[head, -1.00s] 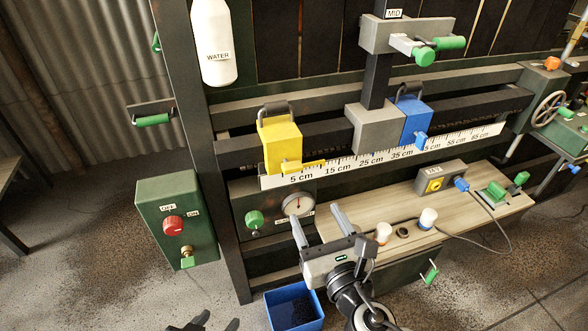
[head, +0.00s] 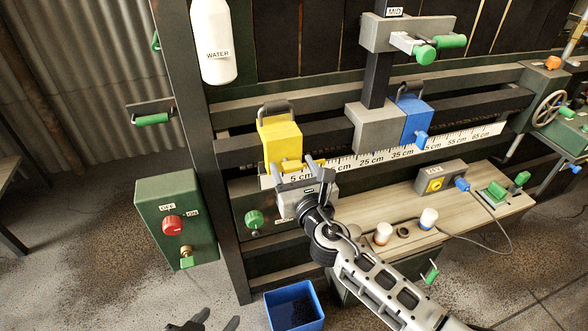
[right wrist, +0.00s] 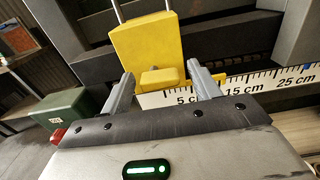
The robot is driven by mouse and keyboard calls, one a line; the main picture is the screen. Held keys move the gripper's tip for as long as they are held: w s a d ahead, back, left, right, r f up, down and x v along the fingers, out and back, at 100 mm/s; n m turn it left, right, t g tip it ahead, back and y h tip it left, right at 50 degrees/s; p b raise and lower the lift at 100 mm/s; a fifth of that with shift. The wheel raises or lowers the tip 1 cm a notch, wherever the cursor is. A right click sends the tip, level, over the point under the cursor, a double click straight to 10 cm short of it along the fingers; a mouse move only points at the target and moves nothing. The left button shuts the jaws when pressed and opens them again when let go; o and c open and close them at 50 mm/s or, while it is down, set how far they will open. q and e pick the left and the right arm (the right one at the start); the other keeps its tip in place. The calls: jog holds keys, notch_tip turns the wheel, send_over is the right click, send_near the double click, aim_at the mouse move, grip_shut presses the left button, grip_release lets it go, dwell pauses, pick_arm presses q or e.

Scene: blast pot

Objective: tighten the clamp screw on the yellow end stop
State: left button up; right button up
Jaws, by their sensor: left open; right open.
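The yellow end stop (head: 280,137) sits on the dark rail above the left end of the centimetre scale. It also shows in the right wrist view (right wrist: 147,45). Its yellow clamp screw (right wrist: 160,77) juts from the lower front, with a bar reaching to the right. My right gripper (head: 294,167) is open in front of the screw. In the right wrist view its fingers (right wrist: 160,75) stand to either side of the screw head, with gaps; I cannot tell whether they touch the bar. My left gripper (head: 212,323) is open and empty at the bottom edge, mostly out of frame.
A grey block (head: 377,128) and a blue stop (head: 415,122) stand further right on the rail. The scale (head: 345,160) runs below. A green switch box (head: 176,215) is at left, a blue bin (head: 293,306) below, and a wooden shelf (head: 400,200) at right.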

jog(key=c, duration=1)
